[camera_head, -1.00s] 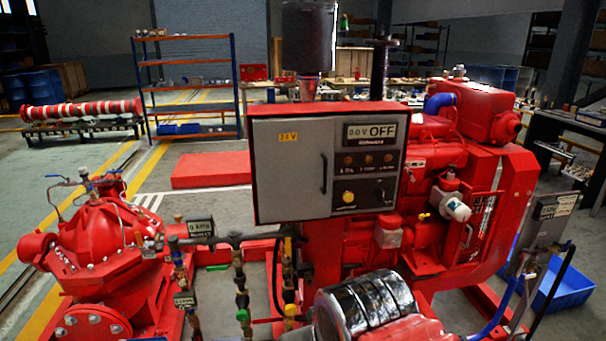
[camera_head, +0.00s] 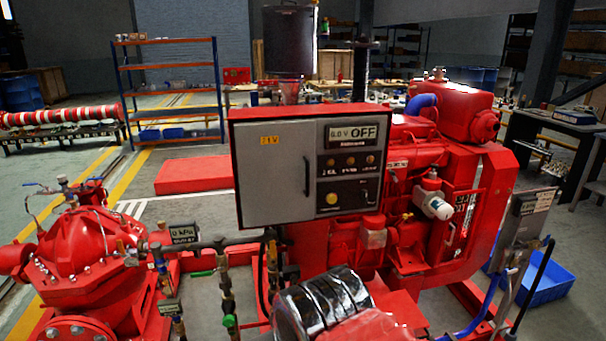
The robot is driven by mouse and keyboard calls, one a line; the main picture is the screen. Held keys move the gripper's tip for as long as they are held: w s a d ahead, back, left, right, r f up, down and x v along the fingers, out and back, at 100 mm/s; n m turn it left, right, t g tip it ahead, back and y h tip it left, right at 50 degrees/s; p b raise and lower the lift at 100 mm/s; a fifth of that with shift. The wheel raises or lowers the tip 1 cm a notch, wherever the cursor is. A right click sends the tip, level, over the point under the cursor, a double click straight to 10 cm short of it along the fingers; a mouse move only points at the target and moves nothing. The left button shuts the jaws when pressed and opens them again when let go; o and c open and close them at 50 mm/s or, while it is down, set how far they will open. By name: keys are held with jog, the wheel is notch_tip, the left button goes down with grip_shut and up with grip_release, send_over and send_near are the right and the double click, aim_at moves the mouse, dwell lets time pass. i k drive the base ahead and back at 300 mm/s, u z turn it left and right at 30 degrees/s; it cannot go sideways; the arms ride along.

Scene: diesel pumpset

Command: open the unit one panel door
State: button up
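The panel (camera_head: 308,165) is a red-framed box in the middle of the picture, mounted on the red pumpset. Its grey door (camera_head: 270,190) fills the left part and looks shut, with a yellow tag at its upper left. A dark vertical handle (camera_head: 307,174) is on the door's right side. The right part carries a display (camera_head: 351,133) reading "0.0 V OFF", small knobs and a yellow button (camera_head: 331,198). I cannot tell from the picture whether the panel is marked unit one. My gripper is not in view.
A red pump (camera_head: 85,255) stands at the left and the red engine (camera_head: 440,180) behind the panel at the right. Valves and pipes (camera_head: 226,285) and a silver-wrapped cylinder (camera_head: 322,300) are in front, below the panel. A blue bin (camera_head: 545,285) lies at the right.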

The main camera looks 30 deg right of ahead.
aim_at(275, 160)
jog(key=i, duration=0.95)
jog(key=z, duration=0.05)
